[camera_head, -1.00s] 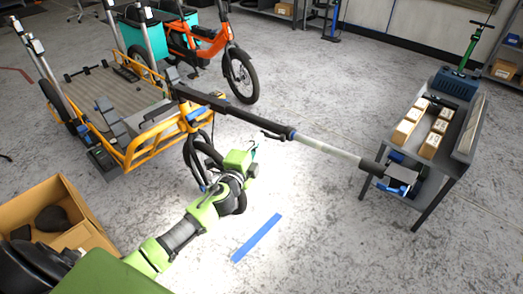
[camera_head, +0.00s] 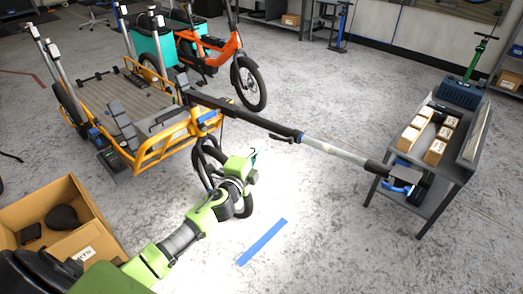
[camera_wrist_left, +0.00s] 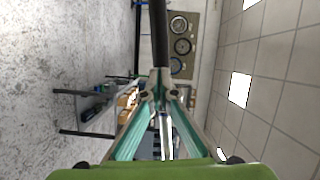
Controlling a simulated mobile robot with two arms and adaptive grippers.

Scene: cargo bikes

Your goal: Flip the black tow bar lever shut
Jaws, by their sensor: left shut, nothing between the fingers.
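A long tow bar (camera_head: 345,153), black at its left part and silver towards the right, runs from the yellow cargo bike (camera_head: 165,150) to a grey workbench. A thin black lever (camera_head: 281,138) shows along the underside of the bar near its middle; its exact angle is hard to tell. My left gripper (camera_head: 254,156) is just below and left of this lever, apart from it in the picture. In the left wrist view its teal fingers (camera_wrist_left: 160,88) are shut and empty, with a black bar (camera_wrist_left: 159,35) beyond the tips. My right gripper is not in view.
The workbench (camera_head: 450,185) holds several small boxes. A cardboard box (camera_head: 88,245) stands at the lower left. An orange bike (camera_head: 205,47) stands behind the yellow one. A blue strip (camera_head: 262,243) lies on open floor below the bar.

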